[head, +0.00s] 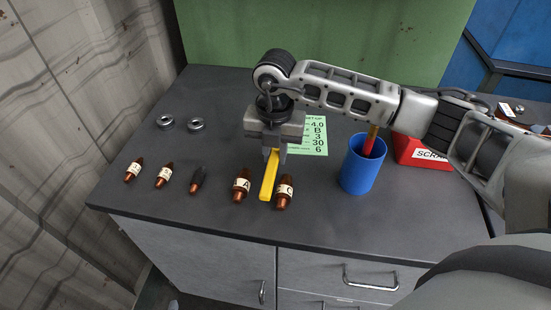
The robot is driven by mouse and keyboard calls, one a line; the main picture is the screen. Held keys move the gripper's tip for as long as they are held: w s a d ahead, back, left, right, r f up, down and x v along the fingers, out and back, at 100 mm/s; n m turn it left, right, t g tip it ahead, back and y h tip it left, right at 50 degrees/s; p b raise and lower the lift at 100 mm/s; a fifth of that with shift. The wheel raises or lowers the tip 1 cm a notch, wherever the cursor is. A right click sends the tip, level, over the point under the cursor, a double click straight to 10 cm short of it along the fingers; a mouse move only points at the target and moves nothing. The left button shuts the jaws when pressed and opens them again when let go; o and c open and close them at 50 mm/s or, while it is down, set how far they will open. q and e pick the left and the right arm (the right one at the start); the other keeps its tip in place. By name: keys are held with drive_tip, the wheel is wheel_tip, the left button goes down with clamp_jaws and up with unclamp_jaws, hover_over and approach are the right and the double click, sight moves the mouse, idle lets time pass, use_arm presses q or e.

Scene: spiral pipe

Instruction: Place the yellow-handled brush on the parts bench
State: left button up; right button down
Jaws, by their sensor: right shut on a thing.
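The yellow-handled brush (269,176) is in my right gripper (275,152), which is shut on it over the front middle of the bench. Its yellow handle points down toward the front edge, between the copper-coloured pieces marked A and C. I cannot tell whether it touches the bench top; its bristles are not visible. The parts bench (215,110) has a dark grey top. My left gripper is not in view.
Piece A (241,187) and piece C (284,191) flank the handle closely. Several similar pieces (164,175) and two metal rings (196,125) lie left. A green-white card (318,130), a blue cup (361,172) holding a red-handled item (370,142), and a red scrap bin (415,151) are right.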

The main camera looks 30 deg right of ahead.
sight(275, 154)
wheel_tip(275, 154, down, 2)
drive_tip(key=shift+s+f, duration=0.1)
drive_tip(key=shift+f, duration=0.4)
drive_tip(key=c, duration=1.3)
unclamp_jaws()
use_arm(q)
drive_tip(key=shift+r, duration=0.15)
use_arm(e)
drive_tip(key=shift+r, duration=0.1)
drive_tip(key=shift+r, duration=0.25)
wheel_tip(275, 154, up, 10)
drive_tip(key=shift+r, duration=0.25)
use_arm(q)
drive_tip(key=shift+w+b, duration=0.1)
drive_tip(key=shift+b, duration=0.2)
use_arm(e)
drive_tip(key=shift+r, duration=0.6)
